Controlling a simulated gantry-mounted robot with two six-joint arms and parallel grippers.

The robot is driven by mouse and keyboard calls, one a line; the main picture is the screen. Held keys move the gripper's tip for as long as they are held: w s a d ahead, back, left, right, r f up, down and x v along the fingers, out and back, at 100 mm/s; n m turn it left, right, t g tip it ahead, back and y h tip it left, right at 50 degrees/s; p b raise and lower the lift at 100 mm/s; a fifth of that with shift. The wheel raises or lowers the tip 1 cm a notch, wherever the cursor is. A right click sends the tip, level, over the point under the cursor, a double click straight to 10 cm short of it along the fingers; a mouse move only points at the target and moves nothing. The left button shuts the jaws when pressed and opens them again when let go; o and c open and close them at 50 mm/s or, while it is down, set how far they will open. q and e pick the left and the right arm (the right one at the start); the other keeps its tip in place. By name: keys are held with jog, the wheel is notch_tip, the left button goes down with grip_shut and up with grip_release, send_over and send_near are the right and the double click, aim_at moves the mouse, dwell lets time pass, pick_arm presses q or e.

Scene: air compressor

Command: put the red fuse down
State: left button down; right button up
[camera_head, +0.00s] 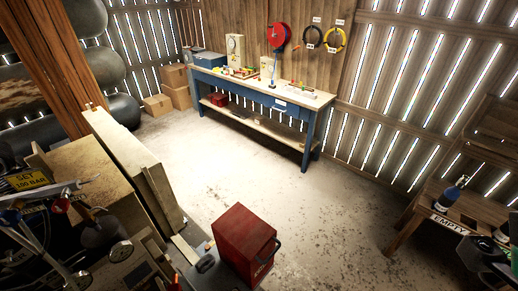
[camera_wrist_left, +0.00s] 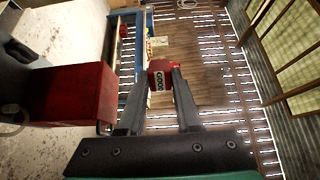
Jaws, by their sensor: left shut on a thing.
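The red fuse (camera_wrist_left: 157,80) is a small red block with a dark band lettered "GOOD", seen in the left wrist view. My left gripper (camera_wrist_left: 158,74) is shut on it, with the fuse between the tips of its two dark fingers. The fuse appears held in the air, with the bench and plank wall far behind it. I cannot make out the fuse or my left gripper in the head view.
A red box (camera_head: 242,245) stands at the bottom middle; it also shows in the left wrist view (camera_wrist_left: 75,98). A blue workbench (camera_head: 255,92) with small items stands at the back wall. A table marked "EMPTY" (camera_head: 449,224) is at right. Machinery with gauges (camera_head: 110,255) fills the lower left. The middle floor is clear.

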notch_tip(320, 180, up, 16)
jog(key=p, duration=1.3)
jog(key=shift+f, duration=0.1)
